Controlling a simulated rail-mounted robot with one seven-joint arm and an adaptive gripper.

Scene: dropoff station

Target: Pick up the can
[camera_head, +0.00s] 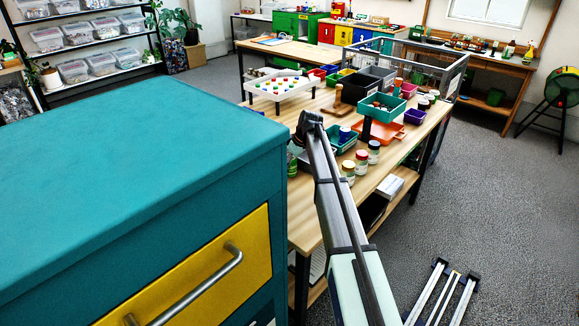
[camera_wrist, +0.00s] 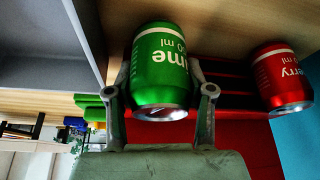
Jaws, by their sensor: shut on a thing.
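A green can (camera_wrist: 160,68) with white lettering shows in the wrist view, where the picture looks upside down. My gripper (camera_wrist: 158,92) has one finger on each side of the can and is shut on it. The can's metal end faces the camera, and its far end is close to the wooden surface. In the head view a bit of green (camera_head: 293,160) shows beside the teal cabinet, probably the same can. The gripper's fingers cannot be made out there, behind my arm and the cabinet.
A red can (camera_wrist: 283,78) stands close to the right in the wrist view. In the head view the wooden table (camera_head: 307,218) holds several jars, a teal bin (camera_head: 381,107) and a white tray (camera_head: 282,86). The large teal cabinet (camera_head: 130,140) fills the left foreground.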

